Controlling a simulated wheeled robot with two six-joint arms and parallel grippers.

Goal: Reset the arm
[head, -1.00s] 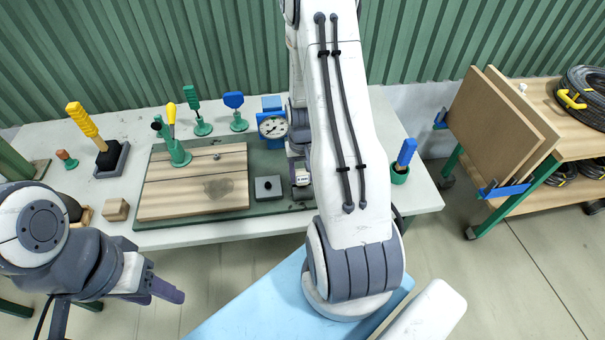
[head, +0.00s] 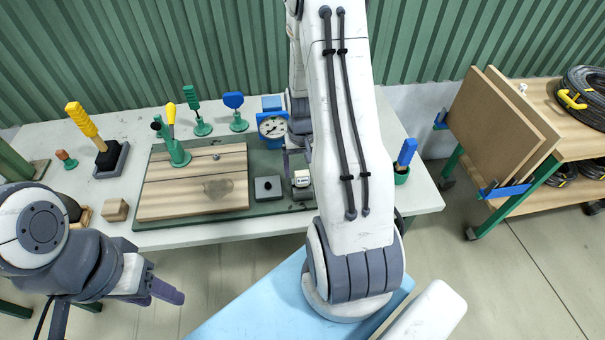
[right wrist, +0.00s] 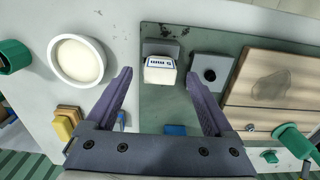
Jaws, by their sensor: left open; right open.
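My right arm reaches over the workbench (head: 105,232). In the right wrist view my right gripper (right wrist: 158,73) is open, with nothing between its fingers. Beyond its fingertips, a small white-topped block with a blue-marked label (right wrist: 160,73) sits on the green mat (right wrist: 165,108). The block also shows in the head view (head: 302,179), just below the right gripper (head: 296,158), which my arm partly hides. My left gripper (head: 172,292) is open and empty in front of the bench at lower left.
Several coloured-handled tools stand along the back. A white round cup (right wrist: 77,60) is left of the gripper. A shelf cart (head: 540,150) with hose coils stands right.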

